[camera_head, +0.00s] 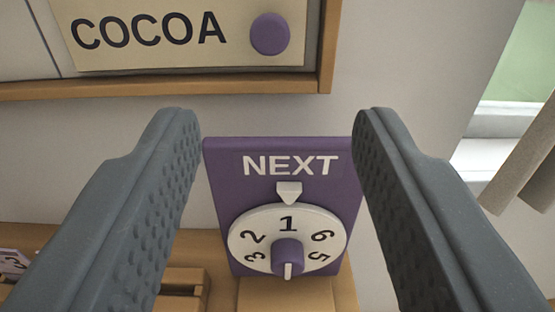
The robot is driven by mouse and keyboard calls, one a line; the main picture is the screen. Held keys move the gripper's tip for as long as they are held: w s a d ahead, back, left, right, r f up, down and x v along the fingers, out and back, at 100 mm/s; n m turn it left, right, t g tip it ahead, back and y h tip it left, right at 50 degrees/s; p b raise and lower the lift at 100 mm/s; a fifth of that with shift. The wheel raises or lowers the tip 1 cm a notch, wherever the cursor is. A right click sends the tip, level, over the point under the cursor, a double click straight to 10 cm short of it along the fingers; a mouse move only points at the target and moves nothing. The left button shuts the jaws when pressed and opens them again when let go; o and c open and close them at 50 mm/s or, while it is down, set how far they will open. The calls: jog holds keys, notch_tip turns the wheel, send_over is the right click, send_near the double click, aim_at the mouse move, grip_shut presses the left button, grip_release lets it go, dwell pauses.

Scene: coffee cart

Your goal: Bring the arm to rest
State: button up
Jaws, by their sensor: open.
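My gripper (277,125) is open, with its two grey textured fingers reaching forward from the lower left and lower right. Nothing is held between them. Beyond and between the fingers stands a purple panel (225,185) marked NEXT. It carries a white numbered dial (262,222) with a purple knob (288,253) at its centre. The numeral 1 is at the top, under the white pointer (289,191). The fingers appear on either side of the panel in the picture; I cannot tell how far in front of it they are.
A wood-framed board (200,87) with a COCOA card (150,55) and a purple disc (270,34) hangs above. A wooden ledge (215,245) lies below, with a slotted wooden piece (185,280) on the left. A window (515,75) and beige cloth (525,165) are at right.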

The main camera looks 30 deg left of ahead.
jog(key=shift+v, duration=0.9)
jog(key=w+d+r+m+t+h+b, duration=0.1)
jog(key=d+r+m+h, duration=0.3)
jog(key=r, duration=0.8)
jog(key=d+r+n+t+h+b, duration=0.15)
jog(key=r+h, duration=0.35)
jog(key=r, duration=0.6)
jog(key=s+a+r+m+g+b, duration=0.2)
jog(key=s+a+r+m+g, duration=0.1)
jog(key=s+r, duration=1)
jog(key=s+a, duration=0.1)
jog(key=s, duration=0.2)
jog(key=shift+s+y, duration=0.3)
jog(key=shift+s, duration=0.05)
